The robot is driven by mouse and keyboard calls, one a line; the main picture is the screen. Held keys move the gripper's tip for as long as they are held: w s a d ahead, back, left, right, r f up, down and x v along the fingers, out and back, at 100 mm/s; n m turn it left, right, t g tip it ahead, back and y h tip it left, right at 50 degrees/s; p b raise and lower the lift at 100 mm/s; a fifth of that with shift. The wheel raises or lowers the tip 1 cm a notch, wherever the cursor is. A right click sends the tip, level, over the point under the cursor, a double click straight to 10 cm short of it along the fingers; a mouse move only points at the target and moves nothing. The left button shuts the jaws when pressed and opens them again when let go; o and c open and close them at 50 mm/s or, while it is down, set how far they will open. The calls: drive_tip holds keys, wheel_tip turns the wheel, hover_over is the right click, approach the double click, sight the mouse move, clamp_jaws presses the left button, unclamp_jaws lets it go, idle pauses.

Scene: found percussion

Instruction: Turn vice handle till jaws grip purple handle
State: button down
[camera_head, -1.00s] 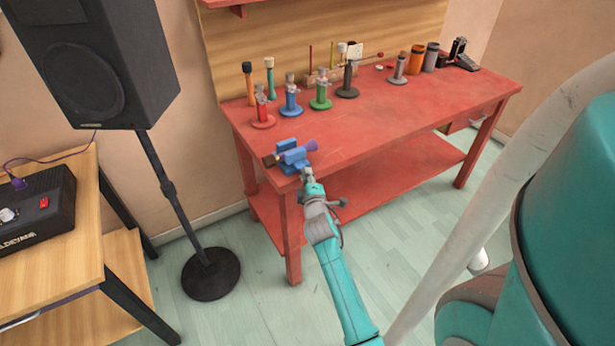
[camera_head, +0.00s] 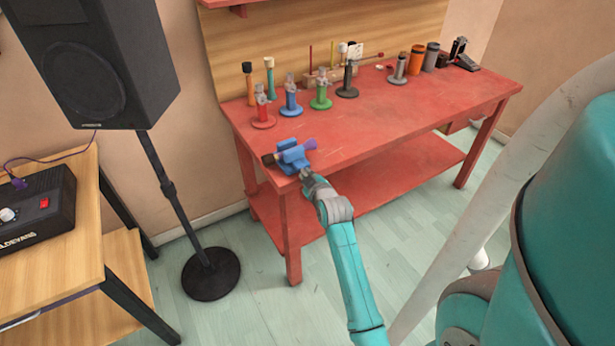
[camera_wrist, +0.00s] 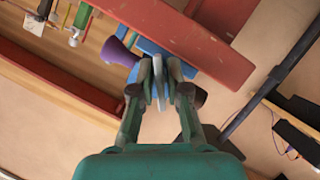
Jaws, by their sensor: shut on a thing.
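The blue vice (camera_head: 293,156) stands at the near left corner of the red bench (camera_head: 385,120). The purple handle (camera_head: 310,145) lies through its jaws, with its flared end out to the right and a dark end to the left. In the wrist view the flared purple end (camera_wrist: 120,50) is left of the blue vice body (camera_wrist: 152,48). My gripper (camera_head: 304,176) is at the vice's front, with its fingers shut on the grey vice handle (camera_wrist: 177,74). Whether the jaws touch the purple handle cannot be told; my fingers hide part of the vice.
Red (camera_head: 262,112), blue (camera_head: 291,100) and green (camera_head: 321,95) stands rise behind the vice. A black speaker (camera_head: 95,70) on a pole is at left, beside a wooden table (camera_head: 75,262). Floor in front of the bench is clear.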

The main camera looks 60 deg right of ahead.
drive_tip(key=shift+m+y, duration=0.5)
drive_tip(key=shift+m, duration=0.3)
drive_tip(key=shift+f+t, duration=0.1)
drive_tip(key=shift+t, duration=0.2)
drive_tip(key=c, duration=1.4)
unclamp_jaws()
drive_tip(key=shift+c, duration=0.2)
drive_tip(key=shift+s+a, duration=0.1)
drive_tip(key=v, duration=1.2)
